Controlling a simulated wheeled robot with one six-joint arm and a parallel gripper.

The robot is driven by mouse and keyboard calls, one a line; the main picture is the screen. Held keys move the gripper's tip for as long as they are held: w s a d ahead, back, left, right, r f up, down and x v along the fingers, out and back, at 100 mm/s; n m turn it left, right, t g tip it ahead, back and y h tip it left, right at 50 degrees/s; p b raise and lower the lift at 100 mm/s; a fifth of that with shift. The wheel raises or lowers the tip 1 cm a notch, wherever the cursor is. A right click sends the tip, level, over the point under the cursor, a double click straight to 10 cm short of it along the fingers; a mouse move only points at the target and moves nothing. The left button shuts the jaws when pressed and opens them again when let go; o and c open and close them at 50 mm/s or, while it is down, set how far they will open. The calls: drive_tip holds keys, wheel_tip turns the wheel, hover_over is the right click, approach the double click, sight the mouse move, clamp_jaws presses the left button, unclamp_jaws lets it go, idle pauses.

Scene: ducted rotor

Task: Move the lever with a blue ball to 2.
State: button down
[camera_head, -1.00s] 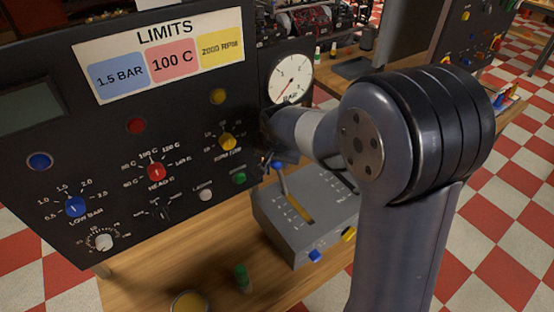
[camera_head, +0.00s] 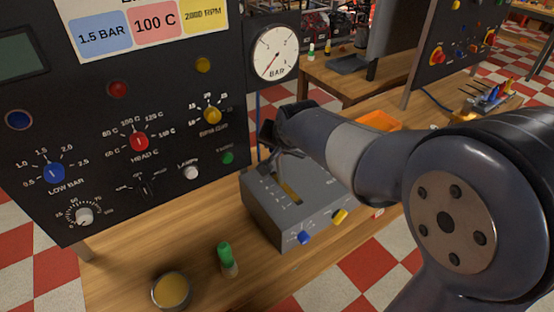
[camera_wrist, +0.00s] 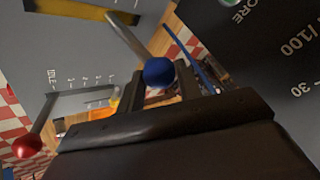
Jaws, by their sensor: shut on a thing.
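The blue ball (camera_wrist: 158,72) tops a grey lever rod (camera_wrist: 128,36) and sits between the two fingers of my gripper (camera_wrist: 162,84) in the wrist view. My gripper is shut on it. In the head view my gripper (camera_head: 270,145) is at the back end of the lever box (camera_head: 268,219) and hides the ball. The yellow slot (camera_head: 290,194) runs forward from the lever, with marks beside it too small to read. A second lever with a red ball (camera_wrist: 27,146) stands by a scale starting with IDLE in the wrist view.
The black control panel (camera_head: 90,110) with knobs stands close left of my gripper. A pressure gauge (camera_head: 274,54) is above it. A green-capped bottle (camera_head: 228,260) and a round yellow-filled container (camera_head: 171,291) stand on the wooden table in front. An orange tray (camera_head: 377,121) lies behind my arm.

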drive_tip(key=s+d+t+y+b, duration=0.1)
drive_tip(key=s+d+t+b, duration=0.2)
drive_tip(key=b, duration=1)
drive_tip(key=shift+s+d+f+y, duration=0.45)
drive_tip(key=shift+s+d, duration=0.85)
drive_tip(key=shift+s, duration=1.4)
drive_tip(key=shift+f, duration=0.1)
drive_tip(key=c, duration=1.3)
unclamp_jaws()
drive_tip(key=shift+o, duration=0.2)
